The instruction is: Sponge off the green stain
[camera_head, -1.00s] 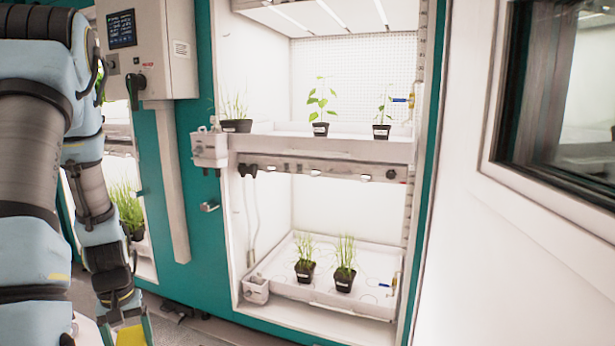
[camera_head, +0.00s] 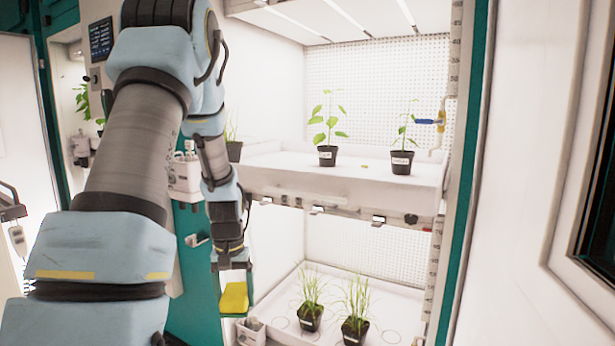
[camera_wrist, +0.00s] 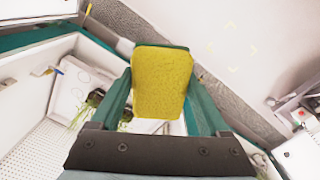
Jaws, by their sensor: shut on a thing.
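My gripper (camera_wrist: 162,92) is shut on a yellow sponge (camera_wrist: 164,70) with a dark green edge, held between its two teal fingers. In the head view the sponge (camera_head: 234,298) hangs below my wrist, left of the lower chamber shelf and in front of the teal frame. My arm hides part of the chamber's left side.
The upper tray (camera_head: 290,166) holds potted seedlings (camera_head: 327,156); a blue-handled valve (camera_head: 430,121) is at its right. The lower tray (camera_head: 400,333) holds two grass pots (camera_head: 356,325). A white wall with a window stands at the right.

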